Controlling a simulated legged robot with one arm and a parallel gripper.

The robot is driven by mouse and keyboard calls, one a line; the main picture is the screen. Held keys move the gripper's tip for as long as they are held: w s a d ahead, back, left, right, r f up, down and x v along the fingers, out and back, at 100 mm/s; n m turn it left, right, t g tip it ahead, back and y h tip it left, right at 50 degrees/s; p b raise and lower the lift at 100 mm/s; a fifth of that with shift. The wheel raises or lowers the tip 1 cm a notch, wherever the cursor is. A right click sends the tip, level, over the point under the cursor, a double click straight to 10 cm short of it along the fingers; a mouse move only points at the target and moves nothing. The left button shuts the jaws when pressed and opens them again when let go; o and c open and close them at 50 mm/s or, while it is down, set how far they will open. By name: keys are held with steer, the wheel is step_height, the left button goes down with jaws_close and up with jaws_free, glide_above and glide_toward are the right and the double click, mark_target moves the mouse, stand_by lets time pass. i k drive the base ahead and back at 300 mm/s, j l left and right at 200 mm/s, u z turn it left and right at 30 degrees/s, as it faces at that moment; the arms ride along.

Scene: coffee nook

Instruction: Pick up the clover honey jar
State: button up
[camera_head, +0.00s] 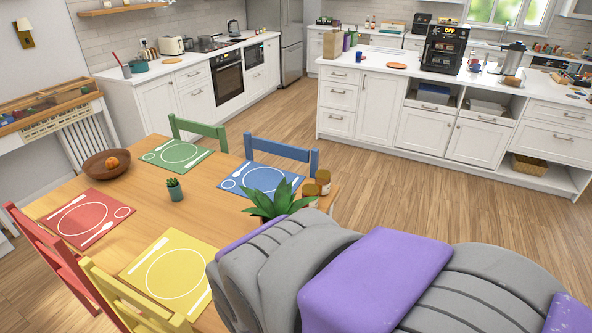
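Two small amber jars with brownish lids stand close together at the right end of the wooden dining table (130,220): a nearer jar (310,195) and a farther jar (323,186). Their labels are too small to read, so I cannot tell which one is clover honey. A leafy potted plant (272,203) is just left of them. My grey and purple arm fills the lower right and hides the table in front of the jars. My gripper's fingers do not show.
Red, yellow, green and blue placemats, a small potted succulent (175,190) and a brown bowl (107,163) are on the table. Chairs surround it, with a blue chair (282,150) near the jars. Wooden floor lies open between the table and the white island (360,105).

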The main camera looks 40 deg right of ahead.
mark_target(323, 176)
steer(key=l+u, duration=0.15)
steer(key=l, duration=0.4)
steer(key=l+u, duration=0.15)
steer(key=l, duration=0.45)
steer(key=l+u, duration=0.15)
steer(key=l, duration=0.4)
steer(key=k+l+u, duration=0.15)
steer(key=l, duration=0.4)
steer(key=l+u, duration=0.15)
steer(key=l, duration=0.4)
steer(key=k+l+u, duration=0.1)
steer(key=l, duration=0.35)
steer(key=k+l, duration=0.2)
steer(key=l, duration=0.2)
steer(key=k+l+u, duration=0.15)
steer(key=l, duration=0.25)
steer(key=k+l+u, duration=0.1)
steer(key=k+l, duration=0.15)
steer(key=l, duration=0.15)
steer(key=k+l+u, duration=0.1)
steer(key=l, duration=0.3)
steer(key=k+l, duration=0.3)
steer(key=l+u, duration=0.05)
